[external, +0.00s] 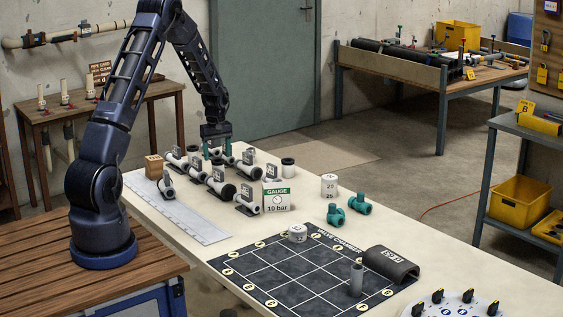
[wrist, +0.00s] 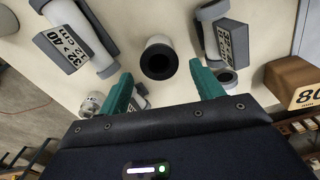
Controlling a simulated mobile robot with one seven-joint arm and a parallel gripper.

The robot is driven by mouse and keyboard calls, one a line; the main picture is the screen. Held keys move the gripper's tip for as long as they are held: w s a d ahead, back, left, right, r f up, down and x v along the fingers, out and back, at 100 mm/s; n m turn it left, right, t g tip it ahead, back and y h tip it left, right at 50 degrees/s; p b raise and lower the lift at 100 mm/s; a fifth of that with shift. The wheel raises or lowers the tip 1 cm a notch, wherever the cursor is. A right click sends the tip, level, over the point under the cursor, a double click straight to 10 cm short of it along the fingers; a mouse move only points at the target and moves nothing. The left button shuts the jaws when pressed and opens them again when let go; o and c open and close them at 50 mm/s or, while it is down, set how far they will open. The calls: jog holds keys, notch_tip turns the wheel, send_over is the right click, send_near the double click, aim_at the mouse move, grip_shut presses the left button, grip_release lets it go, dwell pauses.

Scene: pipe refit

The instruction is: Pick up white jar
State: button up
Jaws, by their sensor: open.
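My gripper (external: 216,148) is open and empty above the far end of the cream table, over the pipe pieces. In the wrist view its two green fingers (wrist: 163,90) are spread apart, with a white cylinder with a dark, hollow-looking end (wrist: 158,60) just beyond the gap. White jar-like things stand well to the gripper's right in the external view: a white cylinder marked 20 and 25 (external: 329,187) and a low round white piece (external: 297,233) at the mat's edge. I cannot tell which is the white jar. A smaller white cylinder with a dark top (external: 288,168) stands nearer.
Several white pipe pieces with grey tags (external: 218,174) crowd the table under my gripper. A gauge box (external: 276,196), a wooden block (external: 154,167) and teal fittings (external: 359,204) stand around. The dark grid mat (external: 270,272) has bare squares.

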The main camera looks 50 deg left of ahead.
aim_at(218, 165)
jog(key=shift+s+d+f, duration=0.1)
jog(key=shift+d+f, duration=0.05)
jog(key=shift+f, duration=1.2)
jog(key=shift+d+f, duration=0.15)
jog(key=shift+f, duration=1.2)
jog(key=c, duration=1.1)
